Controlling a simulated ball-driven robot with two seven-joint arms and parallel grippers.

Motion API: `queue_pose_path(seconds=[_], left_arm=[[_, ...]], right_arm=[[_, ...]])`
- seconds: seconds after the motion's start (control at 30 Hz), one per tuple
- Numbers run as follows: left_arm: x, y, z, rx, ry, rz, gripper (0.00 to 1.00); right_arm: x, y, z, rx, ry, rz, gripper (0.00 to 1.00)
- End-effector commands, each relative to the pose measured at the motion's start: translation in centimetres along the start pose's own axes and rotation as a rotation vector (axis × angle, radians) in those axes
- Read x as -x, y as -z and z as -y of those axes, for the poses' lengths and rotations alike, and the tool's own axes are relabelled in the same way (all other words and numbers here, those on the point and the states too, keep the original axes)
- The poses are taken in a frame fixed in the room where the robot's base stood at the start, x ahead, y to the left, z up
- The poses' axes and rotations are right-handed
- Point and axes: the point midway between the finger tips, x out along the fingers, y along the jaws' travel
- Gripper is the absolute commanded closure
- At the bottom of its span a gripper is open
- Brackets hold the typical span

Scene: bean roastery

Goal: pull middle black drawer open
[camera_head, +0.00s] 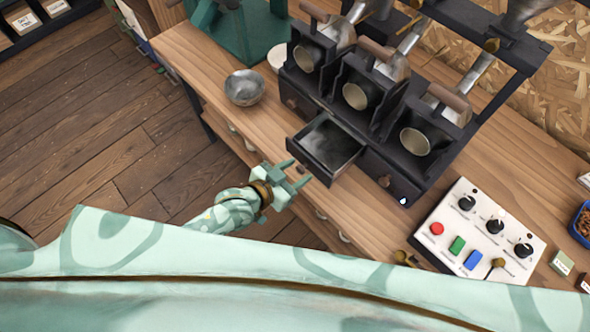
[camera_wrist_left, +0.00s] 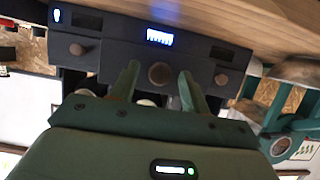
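The middle black drawer (camera_head: 325,147) is pulled out of the base of the black three-station roaster (camera_head: 405,190); its empty-looking inside shows from above. My left gripper (camera_head: 289,178) is just in front of the drawer's face. In the left wrist view, the drawer's round brown knob (camera_wrist_left: 160,73) lies between the fingers of my left gripper (camera_wrist_left: 157,86), with a gap on each side, so the gripper is open. The left drawer's knob (camera_head: 291,103) and the right drawer's knob (camera_head: 384,181) sit on shut fronts. My right gripper is not in view.
A metal bowl (camera_head: 245,88) stands left of the roaster on the wooden counter (camera_head: 215,60). A white control panel (camera_head: 450,228) with buttons and knobs lies to the right. The floor (camera_head: 100,120) left of the counter is clear.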

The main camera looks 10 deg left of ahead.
Motion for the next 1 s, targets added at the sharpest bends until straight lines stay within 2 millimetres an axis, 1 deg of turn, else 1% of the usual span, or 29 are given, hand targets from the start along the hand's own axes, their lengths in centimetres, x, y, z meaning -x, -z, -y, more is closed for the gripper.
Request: queue_pose_path(seconds=[0.27,0.37,0.47,0.57,0.7,0.8,0.9,1.0], left_arm=[[0.1,0.0,0.0,0.000,0.000,0.000,0.54],[0.7,0.0,0.0,-0.001,0.001,0.001,0.54],[2.3,0.1,0.0,0.000,0.000,0.001,0.54],[4.8,0.1,0.0,0.000,0.000,0.003,0.54],[8.8,0.1,-0.1,-0.002,-0.002,0.004,0.54],[11.4,0.1,-0.1,-0.001,-0.002,0.004,0.54],[13.5,0.0,-0.1,0.001,-0.001,0.004,0.54],[15.0,0.0,0.0,0.000,0.000,0.003,0.54]], right_arm=[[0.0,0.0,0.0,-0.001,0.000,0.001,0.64],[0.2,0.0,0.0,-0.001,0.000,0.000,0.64],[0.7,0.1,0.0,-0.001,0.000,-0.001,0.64],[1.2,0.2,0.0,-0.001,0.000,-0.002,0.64],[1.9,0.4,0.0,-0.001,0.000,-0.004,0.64],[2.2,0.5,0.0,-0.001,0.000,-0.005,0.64],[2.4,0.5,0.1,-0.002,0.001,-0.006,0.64],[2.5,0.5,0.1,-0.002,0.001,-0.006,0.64]])
